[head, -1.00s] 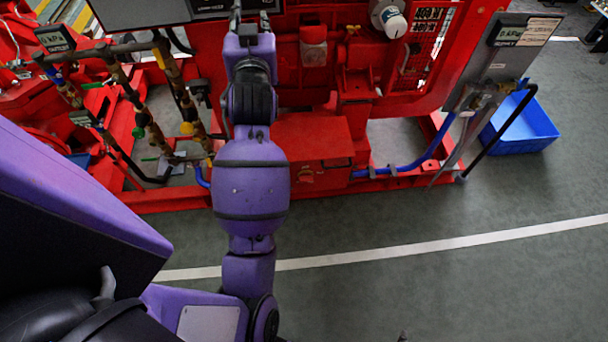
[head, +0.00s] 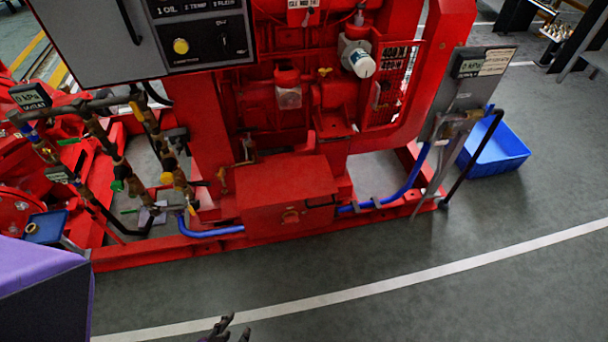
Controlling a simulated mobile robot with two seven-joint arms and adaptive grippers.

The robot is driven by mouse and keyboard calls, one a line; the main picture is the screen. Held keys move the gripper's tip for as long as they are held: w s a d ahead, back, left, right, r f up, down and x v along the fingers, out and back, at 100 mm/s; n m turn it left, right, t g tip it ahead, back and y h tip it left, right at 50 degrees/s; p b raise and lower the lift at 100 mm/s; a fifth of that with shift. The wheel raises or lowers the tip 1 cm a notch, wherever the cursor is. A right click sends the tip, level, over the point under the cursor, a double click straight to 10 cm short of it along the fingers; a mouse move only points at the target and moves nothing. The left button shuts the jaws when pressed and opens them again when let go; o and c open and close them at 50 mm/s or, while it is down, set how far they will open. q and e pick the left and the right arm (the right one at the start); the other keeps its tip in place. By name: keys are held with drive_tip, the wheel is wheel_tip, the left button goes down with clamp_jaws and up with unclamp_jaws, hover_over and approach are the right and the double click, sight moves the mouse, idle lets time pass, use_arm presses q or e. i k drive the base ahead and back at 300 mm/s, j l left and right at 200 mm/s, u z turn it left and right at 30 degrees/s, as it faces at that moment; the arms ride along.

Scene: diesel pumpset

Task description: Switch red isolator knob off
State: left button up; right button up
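I cannot make out a clear red isolator knob. My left gripper (head: 232,329) shows only as dark fingertips at the bottom edge, spread apart and empty. It is over the floor, well apart from the pumpset. My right gripper is not in view.
A grey control panel (head: 150,45) with a yellow button stands upper left. Brass valves and pipes (head: 115,165) stand at left. A grey gauge plate (head: 465,92) and a blue crate (head: 500,150) are at right. The floor (head: 450,290) in front is clear.

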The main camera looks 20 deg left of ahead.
sight(291, 218)
drive_tip(key=i+l+u, duration=0.1)
drive_tip(key=u, duration=0.3)
drive_tip(key=l+u, duration=0.35)
drive_tip(key=i+l+u, duration=0.1)
drive_tip(key=u, duration=0.3)
drive_tip(key=l+u, duration=0.4)
drive_tip(key=l, duration=1.25)
drive_tip(key=k+l, duration=0.15)
drive_tip(key=l, duration=0.3)
